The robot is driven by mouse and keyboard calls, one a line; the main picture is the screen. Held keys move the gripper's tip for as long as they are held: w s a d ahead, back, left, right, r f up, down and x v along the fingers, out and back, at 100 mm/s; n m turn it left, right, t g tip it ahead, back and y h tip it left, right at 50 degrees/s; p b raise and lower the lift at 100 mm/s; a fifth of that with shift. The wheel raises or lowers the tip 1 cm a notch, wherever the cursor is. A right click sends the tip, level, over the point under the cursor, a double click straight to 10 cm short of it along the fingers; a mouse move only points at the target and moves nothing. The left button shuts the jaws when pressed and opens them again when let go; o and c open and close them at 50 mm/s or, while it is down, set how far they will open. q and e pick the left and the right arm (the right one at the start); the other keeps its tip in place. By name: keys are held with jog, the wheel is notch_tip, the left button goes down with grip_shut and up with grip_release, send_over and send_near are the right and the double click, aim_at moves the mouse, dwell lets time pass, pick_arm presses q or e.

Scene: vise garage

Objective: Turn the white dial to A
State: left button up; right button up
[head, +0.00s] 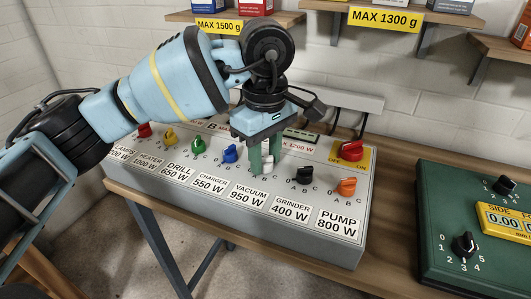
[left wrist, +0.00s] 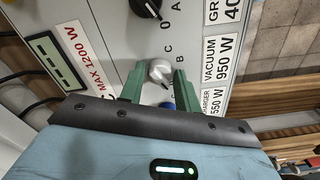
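The white dial (head: 267,161) sits on the sloping grey panel above the VACUUM 950 W label (head: 247,195). My left gripper (head: 264,163) is over it, pointing down, with its green fingers on either side of the dial. In the left wrist view the white dial (left wrist: 158,73) lies between the two fingertips (left wrist: 159,76), with a small gap seeming to show on each side. The gripper looks open, not closed on it. Letters are printed around the dial, partly hidden by the fingers. I cannot tell which letter the dial points to. My right gripper is not in view.
A black dial (head: 303,175) and an orange dial (head: 346,187) stand to the right; a blue dial (head: 230,153) and others stand to the left. A red switch (head: 351,149) is at the back. A green box (head: 470,240) with black knobs stands right of the panel.

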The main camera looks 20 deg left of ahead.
pick_arm(q)
jog(key=c, duration=0.6)
jog(key=shift+r+n+p, duration=0.2)
jog(key=shift+n+p, duration=0.9)
jog(key=shift+n, duration=0.3)
jog(key=n+p, duration=0.2)
jog(key=n, duration=0.1)
jog(key=shift+n, duration=0.3)
jog(key=shift+f+n+p, duration=0.1)
jog(key=shift+n+p, duration=0.3)
jog(key=shift+n, duration=0.2)
jog(key=o, duration=1)
